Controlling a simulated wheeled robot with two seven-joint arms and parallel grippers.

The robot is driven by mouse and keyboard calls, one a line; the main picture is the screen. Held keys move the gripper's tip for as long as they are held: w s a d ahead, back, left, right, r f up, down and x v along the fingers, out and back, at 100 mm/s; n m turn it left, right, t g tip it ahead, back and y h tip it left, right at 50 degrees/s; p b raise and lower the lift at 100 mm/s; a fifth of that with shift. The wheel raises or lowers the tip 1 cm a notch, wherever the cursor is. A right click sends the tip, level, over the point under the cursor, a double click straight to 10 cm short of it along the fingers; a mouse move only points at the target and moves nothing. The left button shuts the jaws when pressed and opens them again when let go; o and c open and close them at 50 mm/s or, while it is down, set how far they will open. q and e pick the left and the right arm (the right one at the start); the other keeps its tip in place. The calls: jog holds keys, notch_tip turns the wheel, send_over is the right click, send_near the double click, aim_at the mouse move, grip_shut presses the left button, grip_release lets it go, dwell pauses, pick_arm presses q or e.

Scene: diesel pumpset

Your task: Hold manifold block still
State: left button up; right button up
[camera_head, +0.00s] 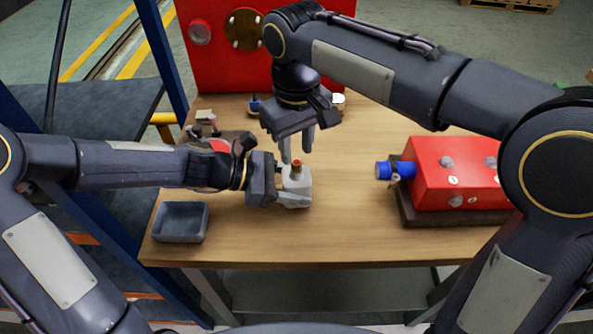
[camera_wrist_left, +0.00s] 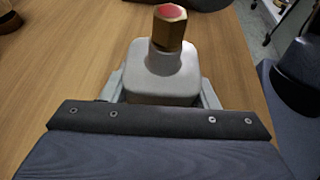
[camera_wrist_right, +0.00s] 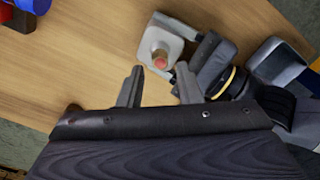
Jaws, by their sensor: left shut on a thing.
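The manifold block (camera_head: 296,186) is a light grey block with a neck and a brass, red-topped fitting (camera_head: 296,164) on it. It stands upright on the table. My left gripper (camera_head: 284,188) is shut on the block from the left side. In the left wrist view the block (camera_wrist_left: 160,80) sits between the two fingers, with the brass hex fitting (camera_wrist_left: 168,28) on top. My right gripper (camera_head: 297,158) is open and empty, pointing down just above and behind the fitting. In the right wrist view the block (camera_wrist_right: 163,42) lies beyond the open fingers.
A grey tray (camera_head: 181,222) stands at the table's front left. A red box with a blue cap (camera_head: 455,172) sits on a dark base at the right. A red panel (camera_head: 222,68) stands at the back. The wooden table (camera_head: 345,225) is clear between block and red box.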

aim_at(297, 162)
jog(key=shift+f, duration=1.7)
grip_shut()
